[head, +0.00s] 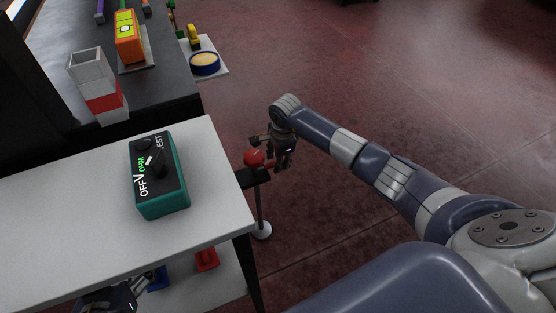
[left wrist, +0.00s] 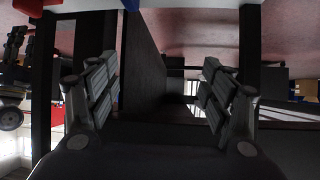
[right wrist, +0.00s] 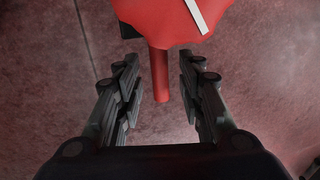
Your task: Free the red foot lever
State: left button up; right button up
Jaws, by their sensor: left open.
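A red piece (head: 207,258), which may be the foot lever, sits on the lower shelf under the white table, beside a blue piece (head: 157,278). My left gripper (head: 128,290) is low at the table's front, partly hidden by it. Its fingers (left wrist: 160,95) are open and empty. My right gripper (head: 277,155) is beside a round red head (head: 254,158) on a stand right of the table. In the right wrist view its open fingers (right wrist: 163,90) stand either side of the red stem (right wrist: 159,75), apart from it. The red head (right wrist: 165,20) carries a white stripe.
A teal box with a black dial face (head: 160,175) stands on the white table (head: 70,220). A dark counter (head: 165,85) behind holds a grey-and-red block (head: 100,95) and an orange device (head: 128,40). The floor to the right is open.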

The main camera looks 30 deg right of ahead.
jog(key=shift+f, duration=0.1)
jog(key=shift+c, duration=0.5)
grip_shut()
